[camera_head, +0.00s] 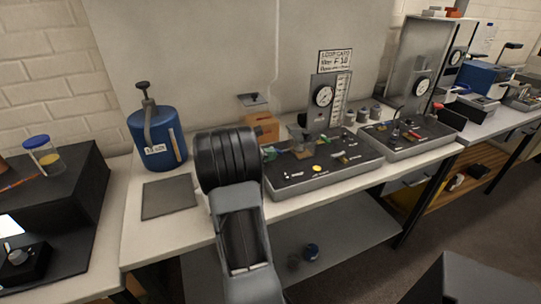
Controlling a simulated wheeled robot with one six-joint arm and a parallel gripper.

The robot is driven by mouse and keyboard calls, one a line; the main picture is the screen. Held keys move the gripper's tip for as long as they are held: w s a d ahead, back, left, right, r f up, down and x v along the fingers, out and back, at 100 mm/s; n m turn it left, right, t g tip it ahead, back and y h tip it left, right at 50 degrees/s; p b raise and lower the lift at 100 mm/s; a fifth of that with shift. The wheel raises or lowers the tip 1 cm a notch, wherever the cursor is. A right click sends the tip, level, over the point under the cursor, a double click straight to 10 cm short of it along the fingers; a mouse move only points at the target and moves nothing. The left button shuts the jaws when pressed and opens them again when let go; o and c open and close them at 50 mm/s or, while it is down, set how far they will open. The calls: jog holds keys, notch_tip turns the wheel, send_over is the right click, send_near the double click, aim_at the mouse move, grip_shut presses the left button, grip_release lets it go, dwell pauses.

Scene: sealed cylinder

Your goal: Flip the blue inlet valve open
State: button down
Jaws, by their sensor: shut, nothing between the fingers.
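My arm rises from the bottom middle of the head view, and its black ribbed part covers the left end of the nearer grey apparatus panel (330,171). My gripper's fingers do not show; they may be hidden behind the arm. The panel carries a dial gauge (323,96) on an upright plate, a small clear vessel, a yellow knob (317,168) and several small fittings. A small teal-green fitting (269,153) shows at its left end beside my arm. I cannot clearly make out a blue inlet valve or its lever position.
A blue canister (158,137) and a dark flat mat (169,197) are on the white bench (142,240) at left. A second panel (411,142) with a red lever (414,134) stands right of the first. A loop sign (335,61) hangs behind. Small jars are on the lower shelf.

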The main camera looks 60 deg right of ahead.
jog(key=v, duration=1.4)
